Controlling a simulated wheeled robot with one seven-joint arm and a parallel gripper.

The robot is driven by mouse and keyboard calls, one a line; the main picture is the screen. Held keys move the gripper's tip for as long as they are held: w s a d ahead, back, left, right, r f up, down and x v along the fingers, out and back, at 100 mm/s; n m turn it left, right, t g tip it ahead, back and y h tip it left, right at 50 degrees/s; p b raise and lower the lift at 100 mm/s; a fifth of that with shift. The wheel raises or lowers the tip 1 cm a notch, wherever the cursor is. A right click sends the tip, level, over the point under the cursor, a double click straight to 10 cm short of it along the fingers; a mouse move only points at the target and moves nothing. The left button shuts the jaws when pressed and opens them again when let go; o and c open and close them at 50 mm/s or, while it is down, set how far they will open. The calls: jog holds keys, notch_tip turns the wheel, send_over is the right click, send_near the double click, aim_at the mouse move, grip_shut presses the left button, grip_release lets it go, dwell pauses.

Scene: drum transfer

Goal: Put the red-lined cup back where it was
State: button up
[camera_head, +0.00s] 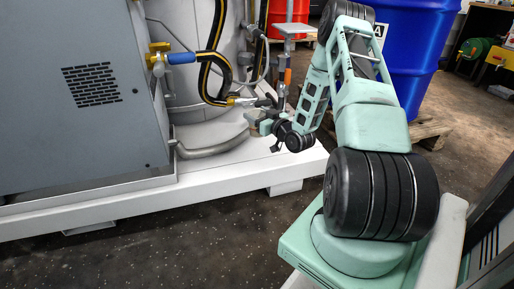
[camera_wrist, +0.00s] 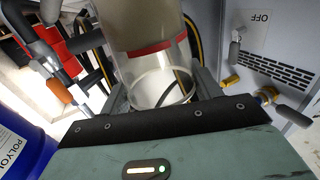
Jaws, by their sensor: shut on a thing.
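The red-lined cup (camera_wrist: 162,85) is clear, with a red band around it, and fills the upper middle of the wrist view. Beyond the band it looks tan, as if filled up to the red line. My gripper (camera_wrist: 162,95) is shut on the cup, a dark finger on each side. In the head view my gripper (camera_head: 264,122) is small, above the white platform in front of the tank. The cup shows there only as a small brownish patch (camera_head: 256,128), partly hidden by the fingers.
A black-and-yellow hose (camera_head: 206,75) with a brass end hangs close beside my gripper. A small stand (camera_head: 293,30) rises behind my gripper. A blue drum (camera_head: 412,50) is at right.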

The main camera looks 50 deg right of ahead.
notch_tip(320, 180, down, 8)
jog(key=b, duration=0.5)
jog(key=shift+f, duration=0.25)
